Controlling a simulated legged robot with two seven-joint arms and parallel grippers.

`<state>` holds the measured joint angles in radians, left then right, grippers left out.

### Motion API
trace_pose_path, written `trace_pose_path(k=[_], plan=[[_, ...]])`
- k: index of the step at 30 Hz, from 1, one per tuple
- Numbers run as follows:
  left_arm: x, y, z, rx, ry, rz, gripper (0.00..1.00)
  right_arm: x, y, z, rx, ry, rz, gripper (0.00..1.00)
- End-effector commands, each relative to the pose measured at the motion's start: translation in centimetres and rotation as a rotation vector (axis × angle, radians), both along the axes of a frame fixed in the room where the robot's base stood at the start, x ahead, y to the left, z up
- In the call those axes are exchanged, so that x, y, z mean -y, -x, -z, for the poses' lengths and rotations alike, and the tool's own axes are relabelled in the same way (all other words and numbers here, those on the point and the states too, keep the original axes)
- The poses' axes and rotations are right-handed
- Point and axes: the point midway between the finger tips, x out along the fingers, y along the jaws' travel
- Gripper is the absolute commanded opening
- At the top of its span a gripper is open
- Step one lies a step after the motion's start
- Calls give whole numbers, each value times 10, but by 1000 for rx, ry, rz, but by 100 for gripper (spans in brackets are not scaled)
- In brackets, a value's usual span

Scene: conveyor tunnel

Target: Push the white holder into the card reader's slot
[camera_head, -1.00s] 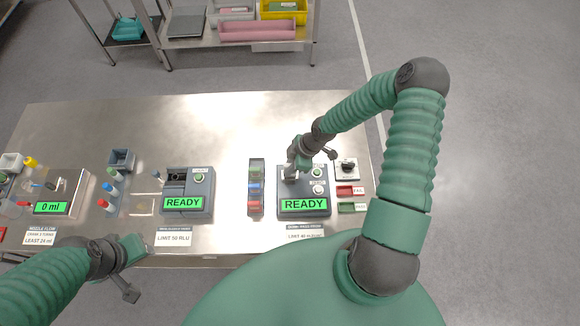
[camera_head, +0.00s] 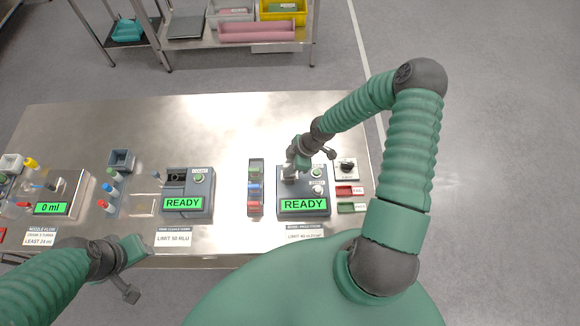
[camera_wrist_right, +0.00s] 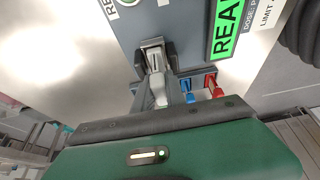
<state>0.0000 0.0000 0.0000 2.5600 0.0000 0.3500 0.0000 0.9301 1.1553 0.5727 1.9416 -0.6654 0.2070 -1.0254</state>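The right-hand card reader (camera_head: 316,183) is a dark grey box with a green READY screen and stands on the steel table. My right gripper (camera_head: 291,172) is at its upper left, over the slot.
A rack with green, blue and red pieces (camera_head: 255,188) stands left of the reader. A second READY device (camera_head: 188,190) is farther left. The back of the table is clear.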

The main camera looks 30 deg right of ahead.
Motion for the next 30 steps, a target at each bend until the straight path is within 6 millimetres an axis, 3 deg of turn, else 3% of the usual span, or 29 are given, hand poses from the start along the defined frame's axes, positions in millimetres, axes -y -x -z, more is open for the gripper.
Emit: trace_pose_path(k=[1, 5, 15, 21, 30], plan=[[0, 0, 3, 0, 0, 0, 36, -4, 10, 7, -24, -8, -6, 41], [0, 0, 6, 0, 0, 0, 36, 2, 11, -5, -19, -7, -2, 41], [0, 0, 14, 0, 0, 0, 36, 37, 29, -97, 0, 0, 4, 41], [0, 0, 14, 0, 0, 0, 36, 52, 37, -141, 3, 1, 2, 41], [0, 0, 13, 0, 0, 0, 36, 56, 40, -157, 5, -1, -1, 41]])
